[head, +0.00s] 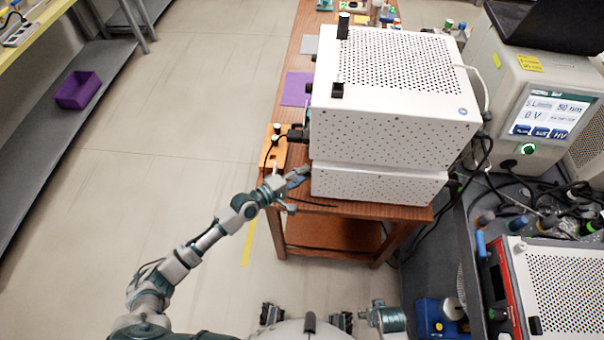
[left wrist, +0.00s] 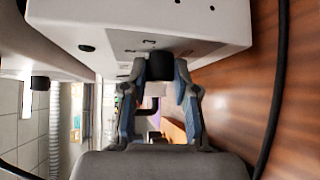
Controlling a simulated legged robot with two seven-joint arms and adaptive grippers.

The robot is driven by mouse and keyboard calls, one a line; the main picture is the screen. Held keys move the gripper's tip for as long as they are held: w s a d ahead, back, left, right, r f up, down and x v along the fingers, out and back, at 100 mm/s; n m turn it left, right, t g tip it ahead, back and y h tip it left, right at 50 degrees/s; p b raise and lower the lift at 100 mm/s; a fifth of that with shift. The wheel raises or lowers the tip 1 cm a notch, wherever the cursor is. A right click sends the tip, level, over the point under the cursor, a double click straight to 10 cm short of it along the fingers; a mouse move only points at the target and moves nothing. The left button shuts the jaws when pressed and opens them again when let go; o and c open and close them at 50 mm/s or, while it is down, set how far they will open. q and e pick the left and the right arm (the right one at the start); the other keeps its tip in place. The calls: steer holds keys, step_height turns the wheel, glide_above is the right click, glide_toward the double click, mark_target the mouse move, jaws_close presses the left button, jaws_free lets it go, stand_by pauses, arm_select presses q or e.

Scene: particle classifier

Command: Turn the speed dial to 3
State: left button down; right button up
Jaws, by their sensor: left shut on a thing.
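Two white perforated boxes are stacked on a wooden table, an upper one (head: 395,130) and a lower one (head: 375,186). My left gripper (head: 300,176) is at the left side of the lower box. In the left wrist view, a black dial (left wrist: 159,66) on a white box face sits between my left fingertips, which are shut on it. I take it to be the speed dial. Its markings are not readable, so its setting cannot be told. In the head view the dial is hidden.
The wooden table edge (head: 345,207) is just below the lower box. A black cable (left wrist: 276,90) runs along the right of the left wrist view. The floor at left is clear.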

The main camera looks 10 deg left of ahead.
arm_select(q)
steer(key=shift+s+f, duration=0.15)
steer(key=shift+f, duration=0.15)
steer(key=c, duration=0.9)
jaws_free()
steer(key=shift+r, duration=0.1)
steer(key=shift+a+r, duration=0.1)
steer(key=v, duration=1.1)
steer(key=shift+s+a, duration=0.25)
steer(key=shift+a, duration=0.1)
